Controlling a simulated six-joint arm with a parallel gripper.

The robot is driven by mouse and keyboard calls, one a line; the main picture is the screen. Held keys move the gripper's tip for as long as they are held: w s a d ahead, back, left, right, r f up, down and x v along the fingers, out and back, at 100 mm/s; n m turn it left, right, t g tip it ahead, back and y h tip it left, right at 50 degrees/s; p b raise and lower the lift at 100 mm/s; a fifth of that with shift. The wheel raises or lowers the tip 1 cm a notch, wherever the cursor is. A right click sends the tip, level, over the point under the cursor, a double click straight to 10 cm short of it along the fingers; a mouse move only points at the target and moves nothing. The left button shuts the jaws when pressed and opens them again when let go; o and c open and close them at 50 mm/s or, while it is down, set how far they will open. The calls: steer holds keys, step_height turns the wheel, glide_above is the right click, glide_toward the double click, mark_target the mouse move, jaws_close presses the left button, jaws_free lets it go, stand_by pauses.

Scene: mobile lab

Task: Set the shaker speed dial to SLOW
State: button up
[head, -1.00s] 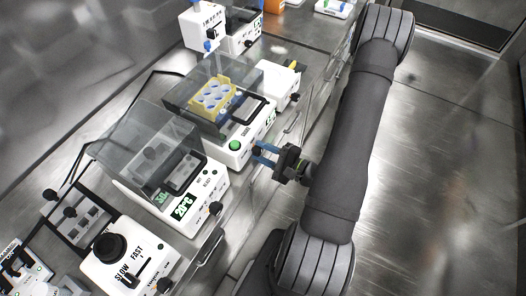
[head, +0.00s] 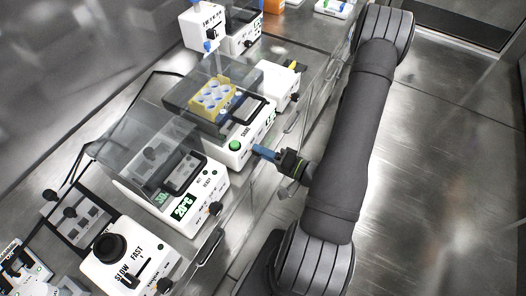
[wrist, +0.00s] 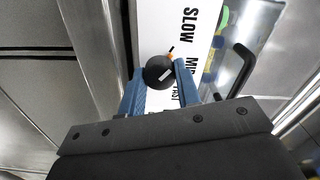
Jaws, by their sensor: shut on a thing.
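The shaker (head: 228,150) is a white unit with a green START button on its front and a clear lid. Its black round speed dial (wrist: 158,72) shows in the wrist view beside the printed words SLOW, a partly hidden middle label, and FAST. My gripper (wrist: 158,78) is shut on the dial, one blue finger on each side. In the head view my gripper (head: 259,151) is at the shaker's front, and its fingers hide the dial.
A yellow rack (head: 214,97) sits on the shaker. A bench handle (head: 291,122) is close to my gripper. The floor at right is clear.

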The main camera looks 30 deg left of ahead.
steer(key=shift+n, duration=0.8)
steer(key=o, duration=1)
steer(key=shift+c, duration=0.2)
steer(key=shift+d, duration=0.1)
steer(key=d, duration=1.7)
steer(key=a, duration=1.3)
steer(key=shift+a, duration=0.25)
